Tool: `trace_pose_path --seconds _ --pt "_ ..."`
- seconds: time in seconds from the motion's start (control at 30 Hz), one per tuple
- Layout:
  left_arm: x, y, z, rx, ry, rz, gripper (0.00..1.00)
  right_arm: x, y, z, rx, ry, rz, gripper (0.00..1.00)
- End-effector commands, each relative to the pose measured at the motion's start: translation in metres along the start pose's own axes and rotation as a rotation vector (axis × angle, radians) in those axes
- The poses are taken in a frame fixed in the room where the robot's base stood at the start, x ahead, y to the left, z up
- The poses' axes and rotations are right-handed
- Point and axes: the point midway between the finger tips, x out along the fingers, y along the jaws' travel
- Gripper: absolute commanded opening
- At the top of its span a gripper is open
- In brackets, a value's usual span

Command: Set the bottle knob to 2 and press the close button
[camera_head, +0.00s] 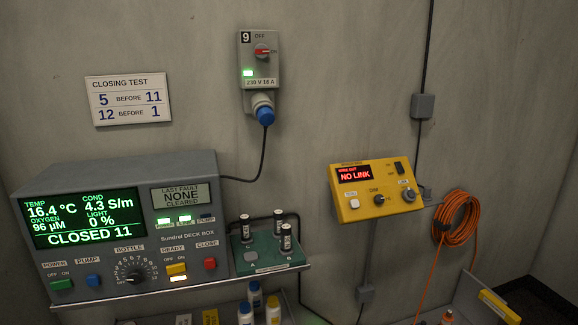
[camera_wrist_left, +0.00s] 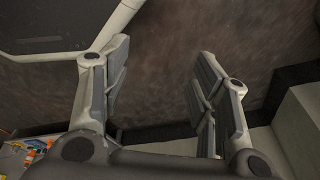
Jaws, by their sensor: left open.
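The grey deck box (camera_head: 132,240) stands on a shelf at the left in the head view. Its black bottle knob (camera_head: 136,273) sits in a numbered dial; its exact setting is too small to read. The red close button (camera_head: 210,264) is at the right of the panel. The green screen (camera_head: 82,218) reads "CLOSED 11". My left gripper (camera_wrist_left: 160,85) shows only in the left wrist view, open and empty, facing a brown surface, away from the panel. My right gripper is not in view.
A green tray (camera_head: 262,268) with several small dark vials stands right of the box. A wall sign (camera_head: 128,99) reads "5 before 11, 12 before 1". A yellow box (camera_head: 373,190) reads "NO LINK". An orange cable coil (camera_head: 455,218) hangs at the right.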

Motion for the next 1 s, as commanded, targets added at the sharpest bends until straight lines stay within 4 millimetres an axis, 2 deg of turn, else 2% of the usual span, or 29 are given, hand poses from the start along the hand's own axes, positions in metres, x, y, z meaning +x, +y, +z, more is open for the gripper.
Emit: trace_pose_path --seconds 0.03,0.1,0.17,0.27,0.47,0.87,0.9,1.0 --pt "0.001 0.004 0.023 -0.008 -0.039 0.008 0.55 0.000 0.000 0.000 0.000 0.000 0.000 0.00" --pt "0.001 0.009 0.044 -0.017 -0.075 0.016 0.55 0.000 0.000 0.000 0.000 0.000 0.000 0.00" --pt "0.001 0.011 0.055 -0.022 -0.094 0.019 0.55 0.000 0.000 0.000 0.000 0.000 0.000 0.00" --pt "0.001 0.012 0.063 -0.026 -0.107 0.022 0.55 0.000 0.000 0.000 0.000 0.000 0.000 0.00" --pt "0.001 0.012 0.063 -0.026 -0.108 0.022 0.55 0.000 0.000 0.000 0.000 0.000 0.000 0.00" --pt "0.001 0.012 0.062 -0.025 -0.107 0.022 0.03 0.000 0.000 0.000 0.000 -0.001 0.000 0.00" --pt "0.001 0.012 0.062 -0.025 -0.107 0.022 0.00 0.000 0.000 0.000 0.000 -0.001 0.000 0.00" --pt "0.001 0.012 0.062 -0.025 -0.107 0.022 0.00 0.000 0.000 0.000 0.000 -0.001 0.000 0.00"
